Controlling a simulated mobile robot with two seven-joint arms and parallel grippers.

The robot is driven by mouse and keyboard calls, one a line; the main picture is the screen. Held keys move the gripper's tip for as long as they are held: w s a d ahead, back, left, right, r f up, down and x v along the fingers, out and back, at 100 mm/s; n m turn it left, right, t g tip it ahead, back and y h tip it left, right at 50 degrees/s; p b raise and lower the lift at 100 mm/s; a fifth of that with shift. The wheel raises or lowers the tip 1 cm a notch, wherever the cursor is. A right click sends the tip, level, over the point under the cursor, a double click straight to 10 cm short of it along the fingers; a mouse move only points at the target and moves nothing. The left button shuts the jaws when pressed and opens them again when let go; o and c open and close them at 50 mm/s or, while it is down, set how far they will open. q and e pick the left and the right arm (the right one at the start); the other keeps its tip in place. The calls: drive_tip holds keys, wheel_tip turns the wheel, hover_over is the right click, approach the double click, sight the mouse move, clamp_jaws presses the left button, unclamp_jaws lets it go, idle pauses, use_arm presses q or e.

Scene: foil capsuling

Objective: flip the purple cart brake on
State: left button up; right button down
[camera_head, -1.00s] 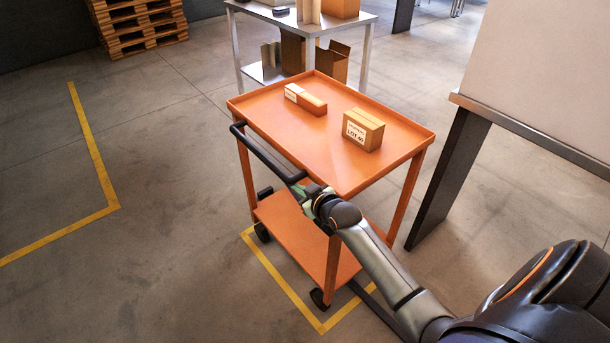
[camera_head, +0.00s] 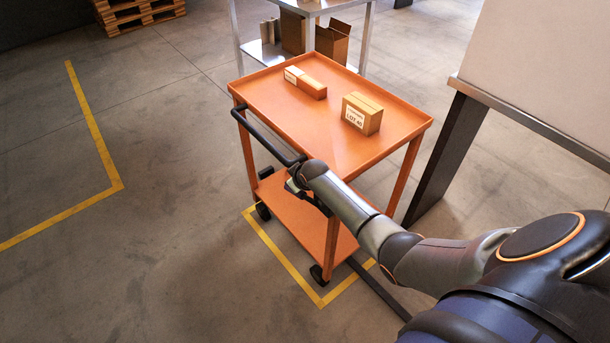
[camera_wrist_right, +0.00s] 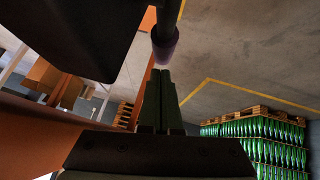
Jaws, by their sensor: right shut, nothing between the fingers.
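The orange cart (camera_head: 300,130) stands in the middle of the head view, with a black push handle (camera_head: 258,140) on its left side. In the right wrist view a dark rod with a purple end (camera_wrist_right: 164,42) comes down from the top, just beyond my fingertips. I take it for the brake lever; I cannot tell whether the fingers touch it. My right gripper (camera_wrist_right: 163,74) is shut and empty. In the head view my right wrist mostly hides it, low beside the handle's near end. The purple part does not show in the head view. My left gripper is not in view.
A small carton marked LOT 40 (camera_head: 361,113) and a long carton (camera_head: 305,82) lie on the cart top. A table with a dark leg (camera_head: 447,160) stands at right. Green bottles on pallets (camera_wrist_right: 255,135) show in the wrist view. The floor left of the cart is clear.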

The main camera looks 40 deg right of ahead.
drive_tip(key=shift+w+f, duration=0.1)
drive_tip(key=shift+f, duration=0.4)
idle(0.4)
drive_tip(key=shift+s+r, duration=0.4)
drive_tip(key=shift+r, duration=0.15)
drive_tip(key=p+v, duration=0.4)
drive_tip(key=v, duration=0.7)
drive_tip(key=shift+a, duration=0.15)
drive_tip(key=shift+s, duration=0.1)
